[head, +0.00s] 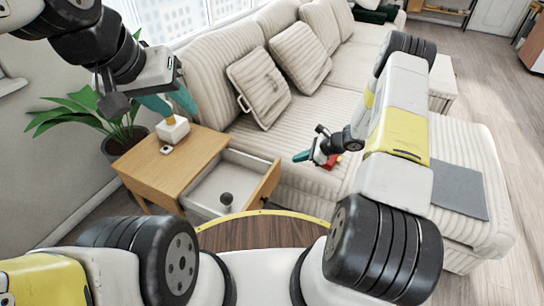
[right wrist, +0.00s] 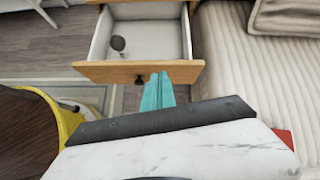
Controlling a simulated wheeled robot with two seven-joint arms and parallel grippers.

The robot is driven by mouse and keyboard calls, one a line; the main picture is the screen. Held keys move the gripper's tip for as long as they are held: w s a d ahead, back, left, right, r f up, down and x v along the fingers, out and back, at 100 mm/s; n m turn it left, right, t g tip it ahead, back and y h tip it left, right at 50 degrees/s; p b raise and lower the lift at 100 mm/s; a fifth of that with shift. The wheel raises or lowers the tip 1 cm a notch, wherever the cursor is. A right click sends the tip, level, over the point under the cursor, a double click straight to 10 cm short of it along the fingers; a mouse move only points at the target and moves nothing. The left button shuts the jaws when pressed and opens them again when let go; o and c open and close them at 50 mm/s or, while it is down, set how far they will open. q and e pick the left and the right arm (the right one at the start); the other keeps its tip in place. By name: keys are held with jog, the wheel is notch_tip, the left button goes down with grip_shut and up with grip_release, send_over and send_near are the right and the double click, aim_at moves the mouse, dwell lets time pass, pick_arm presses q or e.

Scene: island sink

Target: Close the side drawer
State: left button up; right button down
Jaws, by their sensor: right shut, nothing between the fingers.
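The side drawer (head: 268,186) is pulled out of a small wooden side table (head: 165,173), its interior visible. In the right wrist view its wooden front (right wrist: 105,70) spans the upper middle, with a dark knob. My right gripper (head: 300,157) is shut and empty. In the right wrist view its teal fingers (right wrist: 158,80) point at the drawer front, just right of the knob; I cannot tell whether they touch it. My left gripper (head: 178,106) has its teal fingers apart, above the side table. A dark round-topped object (head: 227,199) stands inside the drawer.
A white object with an orange top (head: 172,130) is on the side table below my left gripper. A striped sofa (head: 310,105) stands right of the drawer. A potted plant (head: 95,115) is behind the table.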

notch_tip(320, 180, down, 8)
jog(key=s+m, duration=0.1)
jog(key=m, duration=0.1)
send_near(269, 178)
notch_tip(269, 178, down, 3)
jog(key=a, duration=0.1)
jog(key=w+a, duration=0.1)
jog(key=a, duration=0.1)
jog(key=shift+a+f+m, duration=0.15)
jog(key=shift+a+m, duration=0.1)
jog(key=shift+m, duration=0.05)
jog(key=shift+w+a, duration=0.25)
jog(key=shift+a, duration=0.1)
